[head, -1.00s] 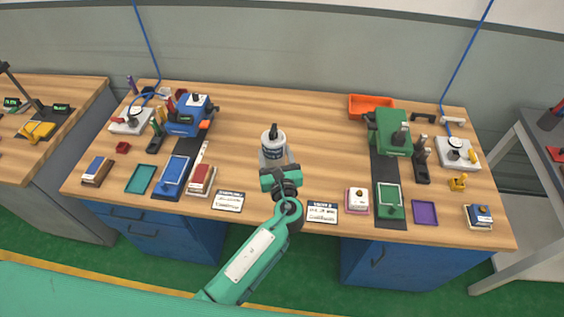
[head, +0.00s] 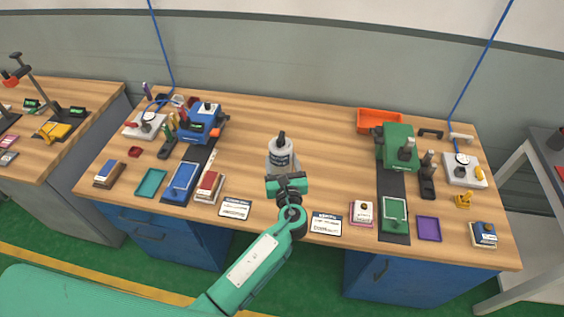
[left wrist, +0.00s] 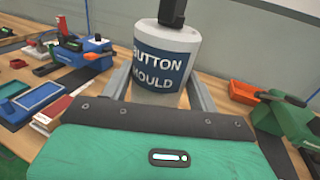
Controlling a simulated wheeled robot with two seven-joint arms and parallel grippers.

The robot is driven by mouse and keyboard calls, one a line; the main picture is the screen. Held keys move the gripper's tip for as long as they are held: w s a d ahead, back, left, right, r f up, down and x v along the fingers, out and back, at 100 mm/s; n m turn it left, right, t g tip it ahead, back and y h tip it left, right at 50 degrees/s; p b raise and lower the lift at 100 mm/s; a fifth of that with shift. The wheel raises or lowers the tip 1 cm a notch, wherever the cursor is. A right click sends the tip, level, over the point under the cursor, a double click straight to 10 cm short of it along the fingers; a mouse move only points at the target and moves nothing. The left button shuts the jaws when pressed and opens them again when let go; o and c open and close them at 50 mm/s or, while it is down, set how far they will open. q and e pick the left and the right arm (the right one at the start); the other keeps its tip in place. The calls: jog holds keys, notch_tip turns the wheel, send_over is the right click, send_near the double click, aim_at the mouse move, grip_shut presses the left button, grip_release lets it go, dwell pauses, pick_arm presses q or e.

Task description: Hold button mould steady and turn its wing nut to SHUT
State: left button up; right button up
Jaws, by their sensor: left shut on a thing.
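The button mould (head: 281,158) is a pale grey cylinder with a dark blue label, upright near the middle of the bench. The left wrist view shows it close up, with BUTTON MOULD readable on its label (left wrist: 160,58). A black wing nut (head: 282,137) stands on top; the left wrist view cuts off its upper part (left wrist: 184,12), and its setting cannot be read. My left gripper (head: 282,168) is shut on the mould's sides, with one finger on either side in the left wrist view (left wrist: 160,85). My right gripper is not in view.
The wooden bench (head: 330,150) is clear around the mould. A blue machine (head: 203,124) stands left and a green machine (head: 398,147) right, each with trays and small parts. White cards (head: 235,208) lie along the front edge. An orange bin (head: 380,121) sits at the back right.

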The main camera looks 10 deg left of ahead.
aim_at(282, 171)
pick_arm(q)
jog(key=shift+f+b, duration=0.45)
jog(key=shift+f, duration=0.1)
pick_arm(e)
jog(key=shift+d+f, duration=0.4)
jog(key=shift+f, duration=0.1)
pick_arm(q)
jog(key=shift+f, duration=0.35)
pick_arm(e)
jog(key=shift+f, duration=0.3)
pick_arm(q)
jog(key=shift+f+b, duration=0.15)
jog(key=shift+b, duration=0.2)
jog(key=shift+f+b, duration=0.55)
jog(key=shift+f, duration=0.15)
jog(key=shift+f+b, duration=0.7)
jog(key=shift+f, duration=0.2)
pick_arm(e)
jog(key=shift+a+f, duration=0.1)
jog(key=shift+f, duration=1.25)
pick_arm(q)
jog(key=shift+f, duration=0.25)
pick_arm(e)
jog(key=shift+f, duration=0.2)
pick_arm(q)
jog(key=shift+f+b, duration=0.8)
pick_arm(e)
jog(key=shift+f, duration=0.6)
